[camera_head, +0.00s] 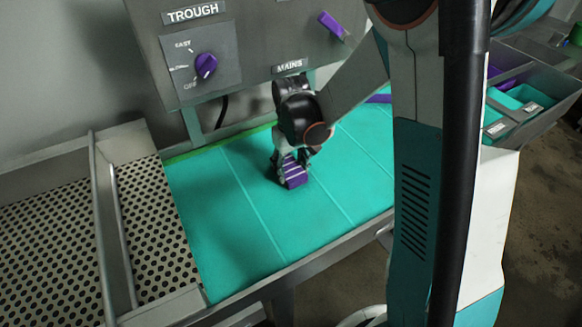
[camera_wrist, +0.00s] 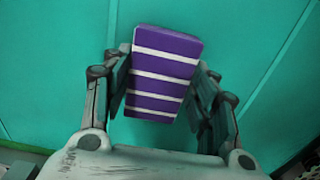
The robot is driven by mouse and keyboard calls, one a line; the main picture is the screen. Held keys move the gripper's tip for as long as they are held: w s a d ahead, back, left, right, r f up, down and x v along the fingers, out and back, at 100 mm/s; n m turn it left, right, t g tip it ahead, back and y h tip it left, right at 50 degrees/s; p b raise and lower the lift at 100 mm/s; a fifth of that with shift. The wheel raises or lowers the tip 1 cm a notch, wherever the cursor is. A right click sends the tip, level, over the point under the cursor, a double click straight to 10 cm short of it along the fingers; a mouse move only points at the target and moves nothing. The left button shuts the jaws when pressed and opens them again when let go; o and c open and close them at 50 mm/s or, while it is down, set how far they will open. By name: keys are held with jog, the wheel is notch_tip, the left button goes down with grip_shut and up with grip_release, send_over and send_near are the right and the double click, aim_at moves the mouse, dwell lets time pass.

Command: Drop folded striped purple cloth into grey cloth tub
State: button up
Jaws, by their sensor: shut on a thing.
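The folded purple cloth with white stripes (camera_head: 295,173) is at the teal work surface, below the trough panel. It also shows in the wrist view (camera_wrist: 165,75), between the two fingers. My gripper (camera_head: 293,160) points down and is shut on the cloth, a finger on each side of it. Whether the cloth still touches the surface I cannot tell. No tub is clearly marked as the grey cloth tub in view; labelled bins (camera_head: 505,118) stand at the right, partly hidden by my arm.
The teal surface (camera_head: 230,240) is clear around the cloth. A perforated metal tray (camera_head: 50,235) with a raised rail lies at the left. The grey control panel (camera_head: 250,50), with a purple knob (camera_head: 205,65) and a purple lever (camera_head: 331,24), stands close behind my gripper.

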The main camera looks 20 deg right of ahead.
jog(key=shift+f, duration=0.15)
jog(key=o, duration=1)
jog(key=shift+o, duration=0.2)
jog(key=shift+r, duration=0.2)
